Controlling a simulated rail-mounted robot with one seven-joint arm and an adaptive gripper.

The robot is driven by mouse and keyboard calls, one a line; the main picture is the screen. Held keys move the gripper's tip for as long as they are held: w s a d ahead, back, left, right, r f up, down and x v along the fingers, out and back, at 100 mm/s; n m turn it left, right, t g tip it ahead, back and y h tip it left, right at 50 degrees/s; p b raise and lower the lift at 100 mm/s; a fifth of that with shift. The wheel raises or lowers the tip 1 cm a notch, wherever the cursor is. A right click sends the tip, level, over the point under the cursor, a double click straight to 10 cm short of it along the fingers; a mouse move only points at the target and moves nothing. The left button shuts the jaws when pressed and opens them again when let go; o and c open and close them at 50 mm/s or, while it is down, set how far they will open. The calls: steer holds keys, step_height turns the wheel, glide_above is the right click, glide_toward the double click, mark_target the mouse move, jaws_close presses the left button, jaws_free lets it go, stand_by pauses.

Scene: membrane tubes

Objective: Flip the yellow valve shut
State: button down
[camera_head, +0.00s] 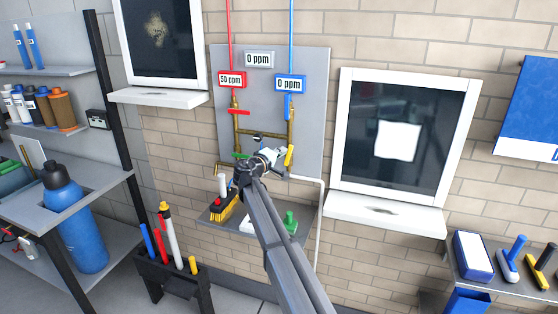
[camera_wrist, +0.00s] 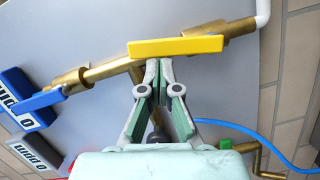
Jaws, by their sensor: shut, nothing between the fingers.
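The yellow valve handle (camera_head: 289,155) is on the right brass pipe of the grey wall panel (camera_head: 318,110). In the wrist view the yellow handle (camera_wrist: 180,46) lies across the brass pipe's line at a slight angle, roughly along it. My gripper (camera_head: 281,152) is just left of the handle in the head view. In the wrist view my gripper's fingertips (camera_wrist: 159,63) are together, with nothing between them, right at the handle's near long edge. I cannot tell whether they touch it. My gripper hides part of the pipework in the head view.
A blue handle (camera_wrist: 38,100) sits further along the same pipe. A red handle (camera_head: 238,112) and a green handle (camera_wrist: 225,144) are on nearby pipes. A small shelf (camera_head: 300,216) with a yellow brush (camera_head: 224,208) and a green item (camera_head: 291,222) is below the panel.

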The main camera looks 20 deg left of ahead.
steer(key=d+m+b, duration=0.1)
steer(key=b, duration=0.2)
steer(key=d+m+b, duration=0.1)
steer(key=m+b, duration=0.1)
steer(key=b, duration=0.1)
steer(key=shift+d+f+g+y, duration=0.1)
steer(key=shift+f+g+y, duration=0.2)
steer(key=shift+f, duration=0.05)
steer(key=d+m+y+b, duration=0.1)
steer(key=m+b, duration=0.1)
steer(key=b, duration=0.2)
steer(key=d+f+m+y+b, duration=0.1)
steer(key=d+m+b, duration=0.1)
steer(key=m+b, duration=0.1)
steer(key=d+f+m+g+b, duration=0.1)
steer(key=m+b, duration=0.2)
steer(key=b, duration=0.2)
steer(key=shift+w+d+f+y, duration=0.15)
steer(key=shift+d+f+y, duration=0.1)
steer(key=shift+y, duration=0.15)
steer(key=shift+f+b, duration=0.1)
steer(key=shift+b, duration=0.25)
